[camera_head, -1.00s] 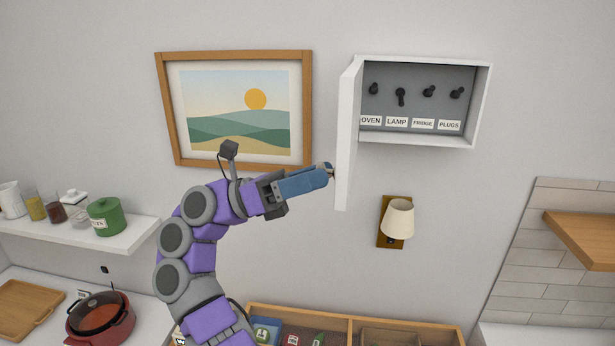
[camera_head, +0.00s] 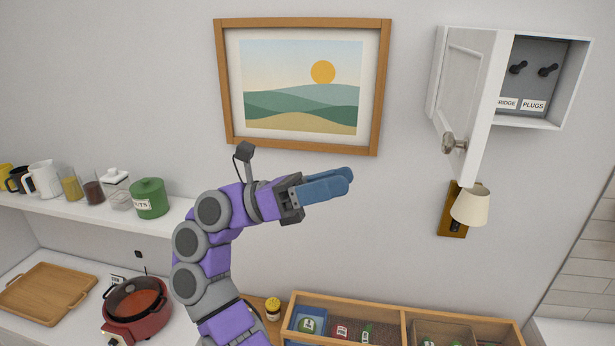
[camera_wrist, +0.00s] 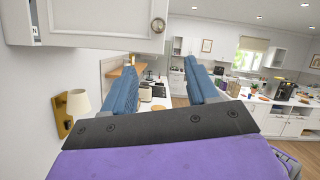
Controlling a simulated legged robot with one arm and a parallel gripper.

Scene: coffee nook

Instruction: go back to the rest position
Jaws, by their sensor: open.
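My gripper (camera_head: 345,182) is in the head view, in front of the bare wall below the framed picture. Its blue fingers point right and hold nothing. In the wrist view my gripper (camera_wrist: 163,92) has its two fingers spread wide apart. The white cabinet door (camera_head: 466,95) stands open to the right of my gripper, apart from it. Its round knob (camera_head: 452,143) faces my side. The door also shows at the top left of the wrist view (camera_wrist: 95,20).
The wall cabinet (camera_head: 550,108) holds dark switches; the door hides some. A wall lamp (camera_head: 470,206) hangs below. A wooden divided box (camera_head: 403,330) lies under my arm's right side.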

